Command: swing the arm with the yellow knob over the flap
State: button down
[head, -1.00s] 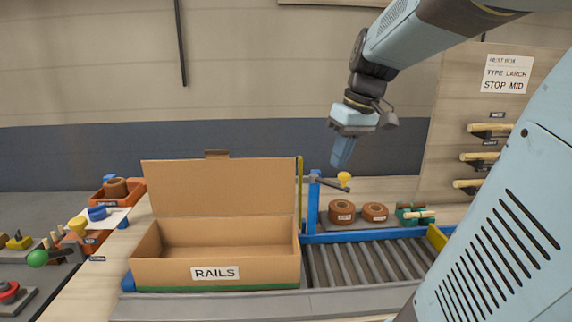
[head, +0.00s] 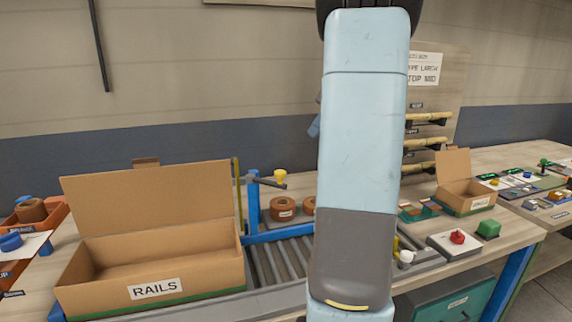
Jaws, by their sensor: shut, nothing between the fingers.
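The yellow knob (head: 280,175) sits at the end of a short dark swing arm (head: 267,183) on a blue post (head: 254,203) at the right of the cardboard box (head: 205,279) labelled RAILS. The arm points right, away from the box. The box's large flap (head: 150,208) stands up at the back, leaning slightly backward, and the box looks empty inside.
A roller conveyor (head: 272,262) runs right of the box, with brown rolls (head: 283,208) behind it. A smaller open box (head: 466,197), a red button (head: 457,237) and a green block (head: 488,229) stand at right. An orange bin (head: 30,212) is at left.

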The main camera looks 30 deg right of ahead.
jog(key=a+f, duration=0.8)
jog(key=a, duration=0.1)
jog(key=shift+s+a, duration=0.25)
jog(key=shift+s, duration=0.2)
